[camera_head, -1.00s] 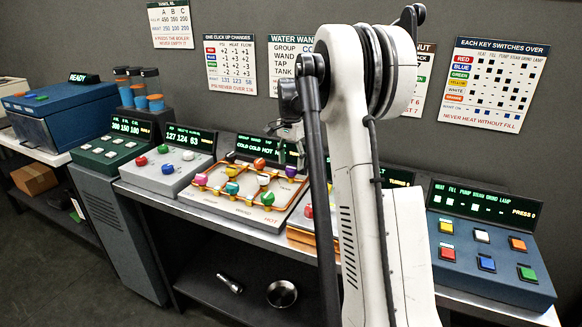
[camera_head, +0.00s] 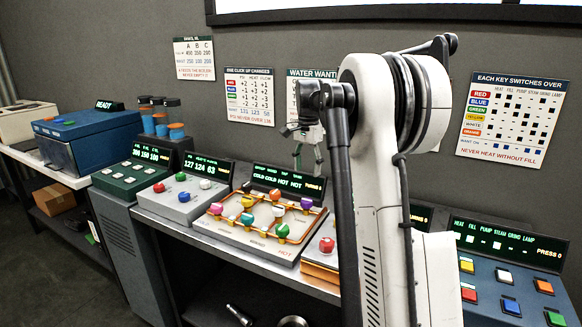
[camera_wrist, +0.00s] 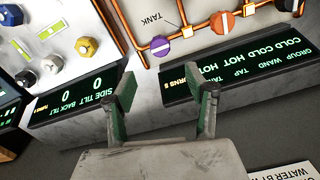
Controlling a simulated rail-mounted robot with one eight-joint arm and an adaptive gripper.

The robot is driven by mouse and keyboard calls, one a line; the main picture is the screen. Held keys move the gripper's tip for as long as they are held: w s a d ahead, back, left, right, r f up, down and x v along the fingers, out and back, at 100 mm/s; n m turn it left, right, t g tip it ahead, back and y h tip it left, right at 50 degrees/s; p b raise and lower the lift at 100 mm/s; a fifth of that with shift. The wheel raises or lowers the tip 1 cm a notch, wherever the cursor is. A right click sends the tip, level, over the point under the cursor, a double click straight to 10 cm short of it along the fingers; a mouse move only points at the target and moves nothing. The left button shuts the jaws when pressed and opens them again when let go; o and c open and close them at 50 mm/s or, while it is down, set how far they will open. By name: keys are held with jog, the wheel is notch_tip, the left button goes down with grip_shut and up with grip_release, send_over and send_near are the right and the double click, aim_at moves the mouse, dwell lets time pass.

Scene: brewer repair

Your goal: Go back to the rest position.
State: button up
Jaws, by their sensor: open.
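My gripper (camera_wrist: 163,105) is open in the wrist view, its two green-padded fingers apart with nothing between them. It hangs above the bench near the display reading "COLD COLD HOT HOT" (camera_wrist: 240,68). In the head view the gripper is small and mostly hidden by my arm, which rises in the middle of the picture. The orange-piped panel (camera_head: 225,228) with coloured knobs stands to the left of my arm.
A blue box machine (camera_head: 88,140), a green panel (camera_head: 128,181) and a grey panel with knobs (camera_head: 160,205) line the bench at left. A blue button panel (camera_head: 490,272) is at right. Charts, including a key chart (camera_head: 512,118), hang on the wall behind.

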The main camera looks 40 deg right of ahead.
jog(key=s+a+r+n+t, duration=0.15)
jog(key=s+a, duration=0.25)
jog(key=a, duration=0.4)
jog(key=s+a+r+n+t, duration=0.1)
jog(key=s+a+r+n, duration=0.2)
jog(key=a, duration=0.4)
jog(key=s+a+r+n+t, duration=0.1)
jog(key=s+a+n, duration=0.2)
jog(key=s+a, duration=0.35)
jog(key=s+a+f+n+t, duration=0.1)
jog(key=s+a+f+n, duration=0.3)
jog(key=s+a, duration=0.4)
jog(key=s+a+f+n+t, duration=0.2)
jog(key=s+a+f, duration=0.4)
jog(key=s, duration=0.4)
jog(key=shift+a+n, duration=0.85)
jog(key=shift+t, duration=0.35)
